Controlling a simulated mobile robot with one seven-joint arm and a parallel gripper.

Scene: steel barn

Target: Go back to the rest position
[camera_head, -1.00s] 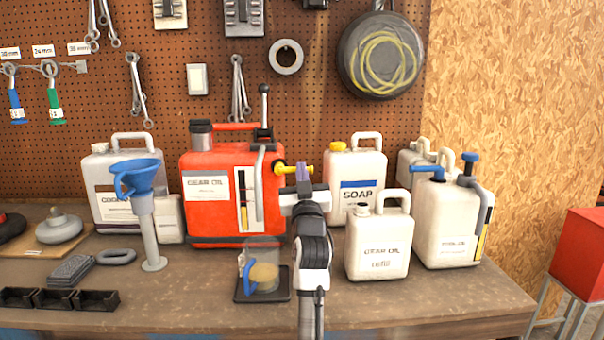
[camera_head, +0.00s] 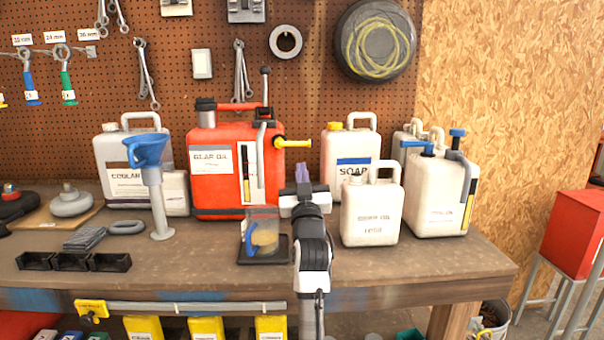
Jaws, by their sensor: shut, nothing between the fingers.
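My gripper (camera_head: 303,178) shows near the middle of the head view, at the end of my white and black arm, which reaches up from the bottom edge. Its fingers point away from me and are shut with nothing between them. It shows in front of the gap between the red gear oil can (camera_head: 222,178) and the white soap jug (camera_head: 352,155). A clear measuring jug with a blue handle (camera_head: 262,232) and amber liquid stands on a black tray (camera_head: 248,256), just left of my arm.
A white gear oil refill jug (camera_head: 370,215) stands close right of my arm, with a larger white can (camera_head: 440,195) beyond it. A blue funnel (camera_head: 150,152) is on a stand at left. Black bins (camera_head: 72,262) line the bench's (camera_head: 190,270) front. A red box (camera_head: 575,235) is far right.

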